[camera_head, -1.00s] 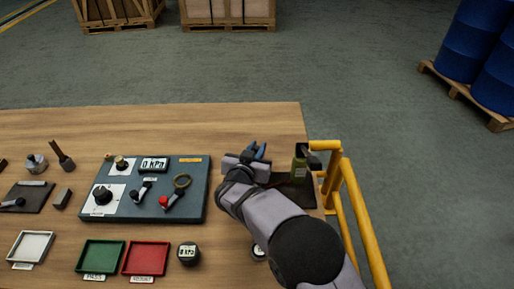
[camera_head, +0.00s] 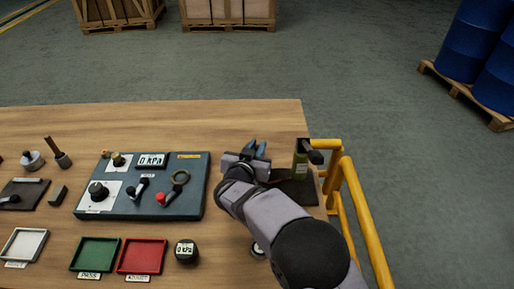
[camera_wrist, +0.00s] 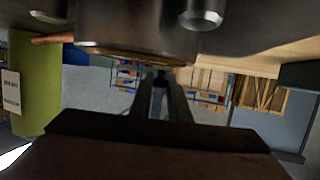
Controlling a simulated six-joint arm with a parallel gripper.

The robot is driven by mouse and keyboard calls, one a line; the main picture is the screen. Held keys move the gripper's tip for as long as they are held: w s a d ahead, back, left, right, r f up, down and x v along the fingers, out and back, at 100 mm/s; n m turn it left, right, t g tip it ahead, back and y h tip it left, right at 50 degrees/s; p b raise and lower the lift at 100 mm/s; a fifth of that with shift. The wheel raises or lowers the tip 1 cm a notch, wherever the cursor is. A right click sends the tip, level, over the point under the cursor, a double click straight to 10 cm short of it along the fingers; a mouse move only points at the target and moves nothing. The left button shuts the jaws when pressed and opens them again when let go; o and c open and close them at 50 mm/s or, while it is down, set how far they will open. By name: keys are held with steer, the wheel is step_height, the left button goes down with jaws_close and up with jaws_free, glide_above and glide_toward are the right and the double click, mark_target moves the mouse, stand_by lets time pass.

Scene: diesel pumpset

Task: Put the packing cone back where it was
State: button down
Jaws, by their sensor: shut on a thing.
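My gripper (camera_head: 255,148) is over the right part of the wooden table, between the blue-grey panel board and the olive can, fingers pointing to the far side. Its fingers (camera_wrist: 161,88) also show in the wrist view, close together. They are shut on a small dark thing at their tips, consistent with the packing cone; its shape is not clear. A large dark cylinder with a brass-coloured rim (camera_wrist: 135,54) fills the top of the wrist view, close to the fingers; I cannot tell whether they touch it. My arm hides part of the table below the gripper.
The olive can (camera_head: 301,165) stands on a dark mat (camera_head: 302,193) just right of my gripper, near the yellow rail (camera_head: 365,215). The panel board (camera_head: 150,207) lies left. Green (camera_head: 95,254) and red (camera_head: 143,257) trays lie in front. The table behind my gripper is clear.

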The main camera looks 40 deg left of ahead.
steer(key=shift+f, duration=0.1)
steer(key=c, duration=1.7)
jaws_free()
steer(key=shift+o, duration=0.2)
steer(key=shift+r, duration=0.25)
steer(key=r+p, duration=0.1)
steer(key=p, duration=0.2)
steer(key=b+v, duration=0.5)
steer(key=v, duration=0.5)
steer(key=shift+s+f, duration=0.1)
steer(key=shift+f, duration=0.1)
steer(key=shift+v, duration=0.95)
